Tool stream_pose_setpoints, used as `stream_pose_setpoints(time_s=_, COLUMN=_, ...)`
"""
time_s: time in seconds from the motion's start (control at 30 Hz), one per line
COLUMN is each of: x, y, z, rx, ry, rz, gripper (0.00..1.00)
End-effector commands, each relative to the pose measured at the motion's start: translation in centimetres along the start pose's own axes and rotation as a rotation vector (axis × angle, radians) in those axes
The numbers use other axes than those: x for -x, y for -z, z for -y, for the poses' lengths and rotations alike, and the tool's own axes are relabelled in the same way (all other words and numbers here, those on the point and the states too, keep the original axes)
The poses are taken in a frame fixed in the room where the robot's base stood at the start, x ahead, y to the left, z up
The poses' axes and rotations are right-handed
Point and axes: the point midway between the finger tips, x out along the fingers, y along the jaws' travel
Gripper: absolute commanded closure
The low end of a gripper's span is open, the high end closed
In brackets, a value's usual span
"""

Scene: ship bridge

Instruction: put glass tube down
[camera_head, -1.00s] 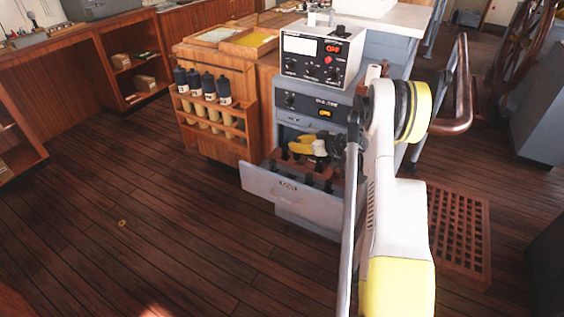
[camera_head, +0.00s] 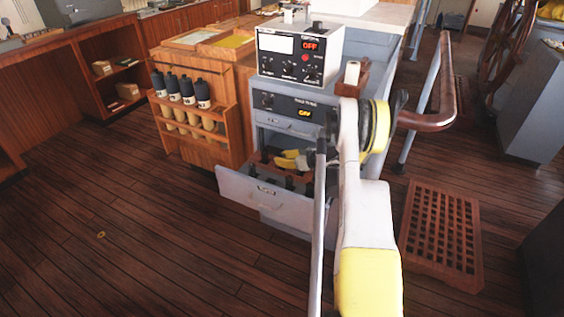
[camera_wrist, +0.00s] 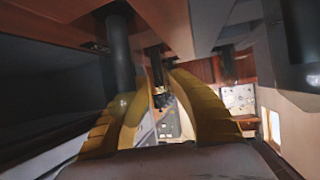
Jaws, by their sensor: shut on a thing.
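My gripper (camera_head: 290,160) shows as yellow fingers low inside the open grey drawer (camera_head: 248,194) of the cabinet, partly hidden by my arm. In the wrist view, its two curved yellow fingers (camera_wrist: 158,92) close in around a faint, clear shape that seems to be the glass tube (camera_wrist: 134,108). The tube's ends are not clearly visible, and I cannot tell whether it touches the drawer rack. Dark upright cylinders (camera_wrist: 119,55) stand close to the fingers; several also show in the drawer in the head view.
A control box with a red OFF display (camera_head: 298,55) sits on the cabinet above the drawer. A wooden rack of dark bottles (camera_head: 187,90) is left of it. A curved handrail (camera_head: 440,110) stands to the right.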

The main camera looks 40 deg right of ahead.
Motion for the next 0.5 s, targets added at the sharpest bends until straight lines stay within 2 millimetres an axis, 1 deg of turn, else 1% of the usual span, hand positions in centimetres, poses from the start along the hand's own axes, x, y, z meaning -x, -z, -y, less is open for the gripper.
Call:
stream_pose_setpoints(time_s=0.2, x=0.04, y=0.10, z=0.02, rx=0.000, ry=0.000, rz=0.000, gripper=1.00)
stream_pose_setpoints(time_s=0.33, x=-0.11, y=-0.21, z=0.01, rx=0.000, ry=0.000, rz=0.000, gripper=1.00)
stream_pose_setpoints(time_s=0.37, x=-0.09, y=-0.16, z=0.01, rx=0.000, ry=0.000, rz=0.000, gripper=0.67)
stream_pose_setpoints(time_s=0.4, x=-0.09, y=-0.16, z=0.01, rx=0.000, ry=0.000, rz=0.000, gripper=0.56)
stream_pose_setpoints(time_s=0.5, x=-0.09, y=-0.16, z=0.02, rx=0.000, ry=0.000, rz=0.000, gripper=0.56)
